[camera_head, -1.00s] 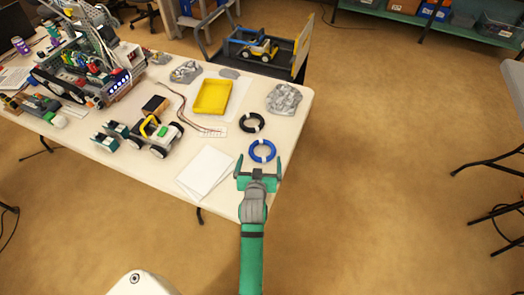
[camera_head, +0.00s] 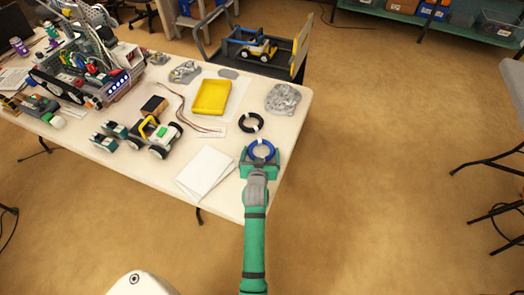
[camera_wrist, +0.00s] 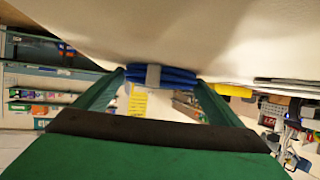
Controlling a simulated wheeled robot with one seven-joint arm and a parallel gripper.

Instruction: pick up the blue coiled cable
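The blue coiled cable (camera_head: 252,152) lies near the right front edge of the white table (camera_head: 215,143). It has pale ties around it. My gripper (camera_head: 261,154) is low at the table, its green fingers spread to either side of the coil. In the wrist view the cable (camera_wrist: 180,77) shows edge-on with a grey tie, between the tips of my gripper (camera_wrist: 161,80). The fingers stand wide apart, close to the coil's two sides. I cannot tell whether they touch it.
A black coiled cable (camera_head: 242,125) lies just behind the blue one. White paper sheets (camera_head: 205,172) lie to the left. A grey crumpled lump (camera_head: 283,99) and a yellow tray (camera_head: 211,97) are farther back. A wheeled toy vehicle (camera_head: 158,137) stands left.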

